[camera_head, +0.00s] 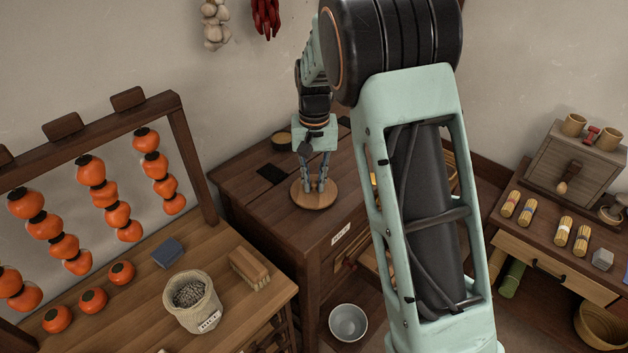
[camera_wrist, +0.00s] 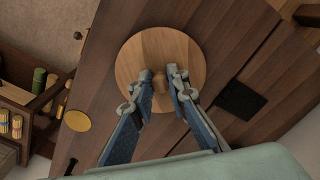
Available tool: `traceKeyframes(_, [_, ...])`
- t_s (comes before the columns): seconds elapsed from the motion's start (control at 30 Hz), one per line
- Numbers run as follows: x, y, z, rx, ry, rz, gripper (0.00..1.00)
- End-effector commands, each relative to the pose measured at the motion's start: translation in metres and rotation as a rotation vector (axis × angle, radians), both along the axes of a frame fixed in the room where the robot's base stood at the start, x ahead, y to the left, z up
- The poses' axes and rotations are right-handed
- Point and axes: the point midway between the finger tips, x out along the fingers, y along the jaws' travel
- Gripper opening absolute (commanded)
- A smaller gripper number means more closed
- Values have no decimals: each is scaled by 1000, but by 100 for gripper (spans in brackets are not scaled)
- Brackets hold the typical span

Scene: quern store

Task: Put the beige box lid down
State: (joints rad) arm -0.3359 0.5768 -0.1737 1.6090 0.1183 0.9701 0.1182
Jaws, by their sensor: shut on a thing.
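The beige box lid is a round, light wooden disc (camera_head: 305,200) with a small knob at its centre. In the wrist view the lid (camera_wrist: 138,58) lies flat across the fingertips' far side, its knob between them. My gripper (camera_head: 316,188) points down over the lid's middle and is shut on the knob; the fingertips also show in the wrist view (camera_wrist: 164,76). The lid is over the front part of a dark wooden cabinet top (camera_head: 240,172). I cannot tell whether it touches the wood or hangs just above it.
A black square (camera_head: 271,175) and a small round pot (camera_head: 281,141) are behind the lid on the cabinet. A workbench (camera_head: 130,305) at left holds a sack (camera_head: 193,303), a brush (camera_head: 249,268) and persimmons. A metal bowl (camera_head: 348,322) stands below. My arm hides the middle right.

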Motion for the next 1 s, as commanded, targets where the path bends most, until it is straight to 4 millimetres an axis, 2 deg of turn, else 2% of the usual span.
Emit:
traceKeyframes(0.13, [0,0,-4,0,1,0,0])
traceKeyframes(0.17, [0,0,-4,0,1,0,16])
traceKeyframes(0.3, [0,0,-3,0,1,0,31])
traceKeyframes(0.57, [0,0,-3,0,1,0,32])
traceKeyframes(0.7, [0,0,4,0,-1,0,32])
traceKeyframes(0.77, [1,0,12,1,-2,0,32])
traceKeyframes(1.0, [1,0,63,1,-4,0,32])
